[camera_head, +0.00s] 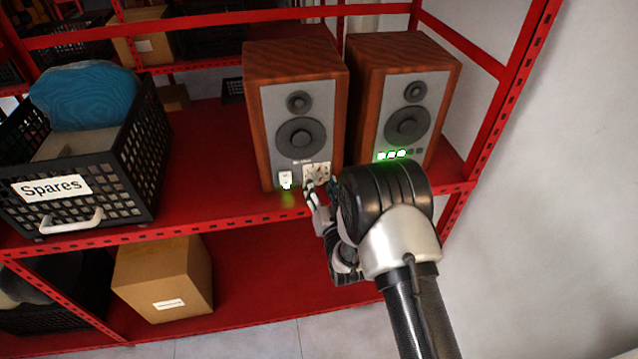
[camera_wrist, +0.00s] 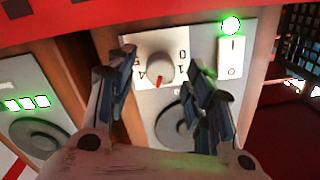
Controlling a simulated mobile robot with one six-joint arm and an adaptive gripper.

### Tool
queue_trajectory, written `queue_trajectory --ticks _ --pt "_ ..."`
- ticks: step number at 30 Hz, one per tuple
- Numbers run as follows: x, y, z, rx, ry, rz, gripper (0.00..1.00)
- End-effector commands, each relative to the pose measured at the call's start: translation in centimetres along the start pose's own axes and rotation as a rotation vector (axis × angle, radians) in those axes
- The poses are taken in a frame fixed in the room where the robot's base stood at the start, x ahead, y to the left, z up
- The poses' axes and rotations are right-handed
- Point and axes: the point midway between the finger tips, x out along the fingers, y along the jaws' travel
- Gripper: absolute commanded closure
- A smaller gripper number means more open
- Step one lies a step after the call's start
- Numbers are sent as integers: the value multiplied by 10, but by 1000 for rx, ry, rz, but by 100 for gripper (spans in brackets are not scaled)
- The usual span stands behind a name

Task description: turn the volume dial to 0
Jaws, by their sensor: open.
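The volume dial (camera_wrist: 154,58) is a pale round knob on a light panel, with its red mark at the lower edge in the wrist view. The digits 0 and 1 show on its right and 4 on its lower left; other digits are hidden or unclear. The panel is on the front of the left wooden speaker (camera_head: 256,110). My gripper (camera_wrist: 163,68) is open, with one finger on each side of the dial. I cannot tell whether either finger touches it. In the head view my gripper (camera_head: 321,188) is at the speaker's lower front and partly covers the panel.
A switch (camera_wrist: 231,58) with a green light sits beside the dial. A second speaker (camera_head: 363,105) with several indicators, some lit green, stands to the right. A black "Spares" crate (camera_head: 125,190) is at left on the red shelf (camera_head: 215,212). A cardboard box (camera_head: 163,278) sits below.

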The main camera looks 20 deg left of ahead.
Motion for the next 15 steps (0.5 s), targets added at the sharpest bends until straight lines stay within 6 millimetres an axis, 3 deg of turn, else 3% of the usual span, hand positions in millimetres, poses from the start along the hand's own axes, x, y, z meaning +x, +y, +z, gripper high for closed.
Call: queue_trajectory --ticks 6,15 --pt "23 0 1 0 1 0 52" --pt "26 0 0 0 -1 0 52"
